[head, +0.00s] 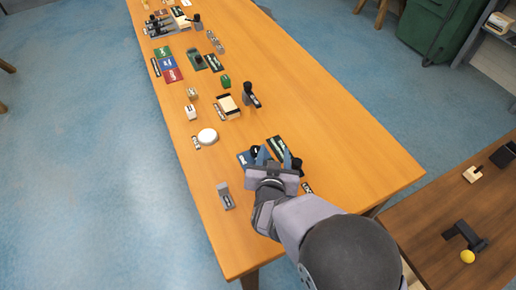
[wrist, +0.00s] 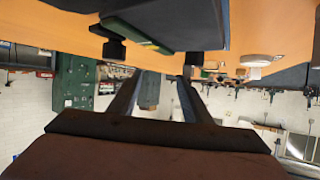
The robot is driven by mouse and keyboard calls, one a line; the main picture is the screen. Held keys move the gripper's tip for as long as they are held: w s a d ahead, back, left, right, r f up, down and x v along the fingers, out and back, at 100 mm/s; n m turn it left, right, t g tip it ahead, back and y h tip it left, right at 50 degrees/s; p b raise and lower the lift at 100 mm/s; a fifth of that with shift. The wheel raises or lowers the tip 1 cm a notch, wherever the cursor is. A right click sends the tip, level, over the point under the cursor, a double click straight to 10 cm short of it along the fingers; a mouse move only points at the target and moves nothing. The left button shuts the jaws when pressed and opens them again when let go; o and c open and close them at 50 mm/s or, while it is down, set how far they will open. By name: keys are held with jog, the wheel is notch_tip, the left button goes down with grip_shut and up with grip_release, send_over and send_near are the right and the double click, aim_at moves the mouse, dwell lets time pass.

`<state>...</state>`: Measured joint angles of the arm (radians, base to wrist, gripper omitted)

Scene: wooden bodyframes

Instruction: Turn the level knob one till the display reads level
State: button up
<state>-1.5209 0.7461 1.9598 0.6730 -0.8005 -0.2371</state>
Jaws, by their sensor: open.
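My gripper (head: 272,157) is open at the near part of the long table, over a small device with a blue panel (head: 244,158), a dark green panel (head: 279,147) and dark knobs. One black knob (head: 256,150) shows by the left finger; another dark knob (head: 296,163) is by the right finger. In the wrist view my two fingers (wrist: 158,82) are apart with nothing held between them. A black knob (wrist: 114,50) is near the left fingertip and another (wrist: 193,58) near the right one. I cannot tell which is level knob one. No display reading is legible.
A grey switch block (head: 226,196) stands left of my gripper, and a white round button (head: 207,136) is farther up the table. A black lever (head: 250,95) stands beyond the device. Bare wood (head: 350,150) lies to the right.

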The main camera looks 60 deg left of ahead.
aim_at(256, 150)
jog(key=shift+n+g+y, duration=0.3)
jog(key=shift+n+g, duration=0.1)
jog(key=shift+n, duration=0.3)
jog(key=s, duration=0.4)
jog(key=s+a+f, duration=0.1)
jog(key=shift+s+f, duration=0.1)
jog(key=shift+s, duration=0.3)
jog(key=shift+p+x, duration=1)
jog(key=shift+x, duration=2.7)
jog(key=shift+w, duration=0.1)
jog(key=c, duration=1)
